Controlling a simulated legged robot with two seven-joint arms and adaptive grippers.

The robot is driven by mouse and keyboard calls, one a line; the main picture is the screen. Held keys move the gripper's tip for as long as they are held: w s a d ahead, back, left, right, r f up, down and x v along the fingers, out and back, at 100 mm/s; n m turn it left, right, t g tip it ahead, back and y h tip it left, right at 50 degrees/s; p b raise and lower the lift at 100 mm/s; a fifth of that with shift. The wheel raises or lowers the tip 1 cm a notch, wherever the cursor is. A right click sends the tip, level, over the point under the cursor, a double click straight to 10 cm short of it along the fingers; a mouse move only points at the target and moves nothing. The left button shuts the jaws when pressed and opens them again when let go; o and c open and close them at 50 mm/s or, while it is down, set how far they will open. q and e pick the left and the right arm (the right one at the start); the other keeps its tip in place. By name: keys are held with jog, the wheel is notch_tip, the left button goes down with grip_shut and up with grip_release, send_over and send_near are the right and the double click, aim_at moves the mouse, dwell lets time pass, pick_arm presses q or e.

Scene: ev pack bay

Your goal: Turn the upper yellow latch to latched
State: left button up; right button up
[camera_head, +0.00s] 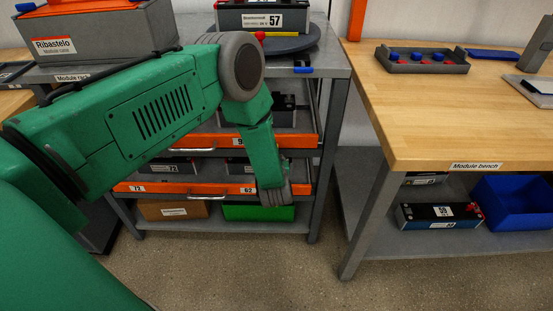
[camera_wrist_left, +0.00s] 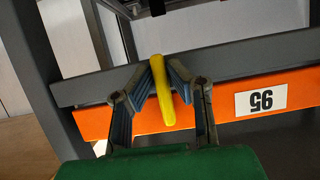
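The upper yellow latch (camera_wrist_left: 160,90) is a slim, slightly curved bar in the left wrist view. It stands lengthwise in that picture, across a grey rail and the orange drawer front (camera_wrist_left: 225,104). My left gripper (camera_wrist_left: 160,70) has its fingers closed in on both sides of the latch, apparently touching it near its far end. In the head view my green left arm hangs in front of the drawer rack and hides the latch and the gripper. My right gripper is in neither view.
The rack's upper orange drawer (camera_head: 205,140) and lower orange drawer (camera_head: 212,188) are behind my arm. A label reading 95 (camera_wrist_left: 261,100) appears upside down. The wooden module bench (camera_head: 450,115) stands to the right, with a blue bin (camera_head: 515,205) below. Floor between them is clear.

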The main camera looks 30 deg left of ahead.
pick_arm(q)
jog(key=shift+o, duration=1)
jog(key=shift+s+d+f, duration=0.1)
jog(key=shift+s+f, duration=0.05)
jog(key=shift+f, duration=0.1)
jog(key=shift+r, duration=0.1)
jog(key=shift+r, duration=0.1)
jog(key=v, duration=1.1)
jog(key=shift+s+d, duration=0.2)
jog(key=shift+s, duration=0.1)
jog(key=shift+r, duration=0.1)
